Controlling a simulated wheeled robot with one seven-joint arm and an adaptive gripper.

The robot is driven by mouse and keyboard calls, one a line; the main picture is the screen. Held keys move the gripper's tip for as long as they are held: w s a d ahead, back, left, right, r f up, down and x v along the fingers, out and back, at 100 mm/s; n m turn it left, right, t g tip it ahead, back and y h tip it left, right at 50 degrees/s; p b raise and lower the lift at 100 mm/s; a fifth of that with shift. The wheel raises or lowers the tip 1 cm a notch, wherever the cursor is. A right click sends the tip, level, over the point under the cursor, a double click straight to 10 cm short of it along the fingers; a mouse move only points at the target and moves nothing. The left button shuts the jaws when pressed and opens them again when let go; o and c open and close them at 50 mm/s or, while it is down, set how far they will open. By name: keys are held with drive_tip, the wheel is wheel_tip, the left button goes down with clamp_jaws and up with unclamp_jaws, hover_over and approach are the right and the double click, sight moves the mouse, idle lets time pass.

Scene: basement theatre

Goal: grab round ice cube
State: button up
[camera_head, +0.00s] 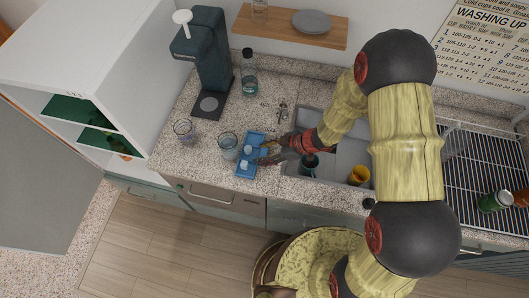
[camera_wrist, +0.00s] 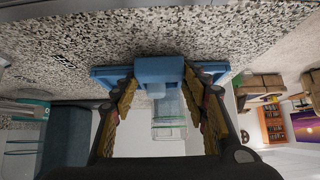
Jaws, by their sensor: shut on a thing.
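A blue ice tray (camera_head: 240,172) lies on the speckled counter, left of the sink, with small pale round pieces (camera_head: 247,150) on it. I cannot tell for sure which of them is the round ice cube. My gripper (camera_head: 263,151) reaches in from the right, low at the tray's right side. In the wrist view my gripper (camera_wrist: 160,82) has its fingers on either side of the tray's raised blue middle part (camera_wrist: 160,68). It looks shut on that part. A clear, pale shape (camera_wrist: 168,115) shows between the fingers; what it is stays unclear.
A glass (camera_head: 228,146) stands close left of the tray, and another glass (camera_head: 184,130) farther left. A dark dispenser (camera_head: 208,55) and a bottle (camera_head: 249,75) stand behind. The sink holds a dark cup (camera_head: 309,164) and a yellow cup (camera_head: 358,176). The front counter edge is near.

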drive_tip(key=shift+f, duration=0.1)
drive_tip(key=o, duration=1.1)
drive_tip(key=shift+o, duration=0.3)
